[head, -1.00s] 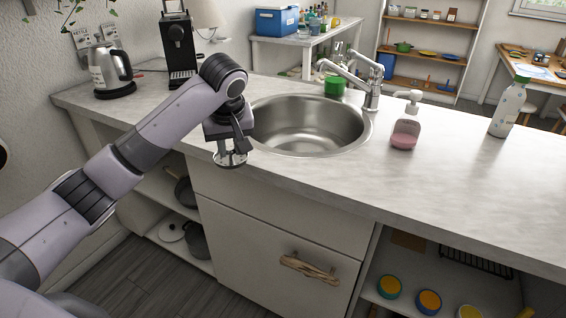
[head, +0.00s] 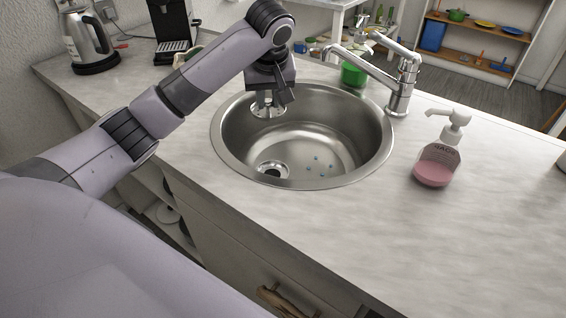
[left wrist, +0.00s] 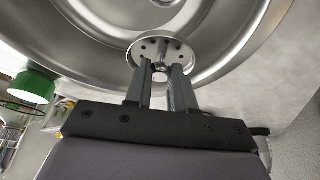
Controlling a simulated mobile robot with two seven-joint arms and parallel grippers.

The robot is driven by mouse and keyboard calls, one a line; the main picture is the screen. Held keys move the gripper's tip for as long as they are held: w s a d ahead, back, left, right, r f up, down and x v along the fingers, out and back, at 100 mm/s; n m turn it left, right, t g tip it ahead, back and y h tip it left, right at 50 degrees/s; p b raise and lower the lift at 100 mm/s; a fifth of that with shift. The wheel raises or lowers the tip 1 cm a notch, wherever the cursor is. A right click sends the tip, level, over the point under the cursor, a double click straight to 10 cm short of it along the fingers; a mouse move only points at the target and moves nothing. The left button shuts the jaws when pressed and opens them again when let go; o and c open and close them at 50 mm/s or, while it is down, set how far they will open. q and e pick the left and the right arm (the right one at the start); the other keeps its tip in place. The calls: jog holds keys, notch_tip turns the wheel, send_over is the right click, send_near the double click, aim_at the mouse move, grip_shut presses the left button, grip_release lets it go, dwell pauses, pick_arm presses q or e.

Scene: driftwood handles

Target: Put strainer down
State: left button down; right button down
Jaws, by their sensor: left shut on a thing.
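The strainer (left wrist: 150,47) is a small round metal disc with holes and a central knob. My left gripper (left wrist: 159,72) is shut on its knob. In the head view the strainer (head: 262,109) hangs below my left gripper (head: 268,90), over the far left part of the sink (head: 226,150). The drain is clear of the strainer. My right gripper is in no view.
A chrome faucet (head: 404,85) and a green cup (head: 353,74) stand behind the sink. A soap dispenser (head: 438,160) with pink liquid is to the right. A kettle (head: 88,42) and coffee machine (head: 174,30) stand at the back left. The front right worktop is clear.

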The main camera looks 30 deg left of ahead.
pick_arm(q)
jog(key=shift+w+f, duration=0.1)
jog(key=shift+w, duration=0.15)
jog(key=shift+f, duration=9.85)
jog(key=shift+s+f, duration=0.1)
jog(key=shift+f, duration=0.15)
jog(key=c, duration=1)
grip_release()
jog(key=shift+o, duration=0.2)
